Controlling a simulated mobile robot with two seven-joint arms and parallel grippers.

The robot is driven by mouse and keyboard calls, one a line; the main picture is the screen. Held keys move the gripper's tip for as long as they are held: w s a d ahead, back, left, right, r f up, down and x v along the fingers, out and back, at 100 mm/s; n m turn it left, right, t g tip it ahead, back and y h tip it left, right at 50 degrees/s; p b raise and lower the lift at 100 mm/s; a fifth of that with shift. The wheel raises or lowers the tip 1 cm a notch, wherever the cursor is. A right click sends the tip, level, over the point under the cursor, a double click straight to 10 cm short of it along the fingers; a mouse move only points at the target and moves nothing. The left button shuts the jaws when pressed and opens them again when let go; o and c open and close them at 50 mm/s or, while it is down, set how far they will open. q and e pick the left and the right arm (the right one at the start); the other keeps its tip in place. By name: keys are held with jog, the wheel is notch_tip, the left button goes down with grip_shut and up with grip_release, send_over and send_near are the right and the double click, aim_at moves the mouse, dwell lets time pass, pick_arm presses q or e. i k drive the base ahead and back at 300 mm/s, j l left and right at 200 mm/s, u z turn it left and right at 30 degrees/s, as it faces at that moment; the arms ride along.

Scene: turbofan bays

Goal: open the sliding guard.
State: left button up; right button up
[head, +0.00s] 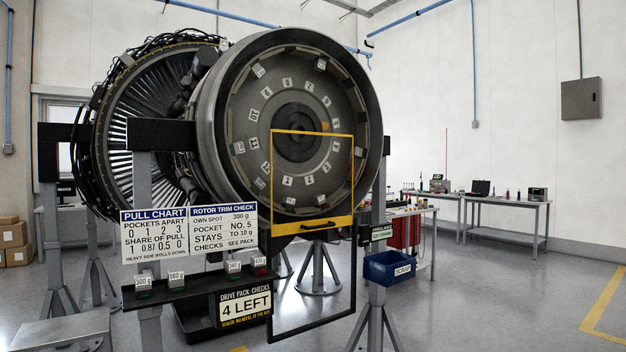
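The sliding guard (290,229) is a clear panel with a yellow edge and a thick yellow bottom bar. It stands in front of the lower middle part of the engine's round face (236,115). A dark handle (319,226) is on its bottom bar. A black rectangular frame (272,290) runs down below the guard, and its lower part looks empty. Neither of my grippers is in view.
A shelf (205,284) with labelled weights stands left of the frame, under two sign boards. A blue bin (389,268) hangs on a grey post at the right. Benches (505,205) stand at the back right. Floor at the right is clear.

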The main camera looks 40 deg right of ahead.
aim_at(280, 230)
jog(key=i+z, duration=0.35)
jog(key=i, duration=0.45)
jog(key=i+j+z, duration=0.1)
jog(key=i+z, duration=0.2)
jog(key=i, duration=0.55)
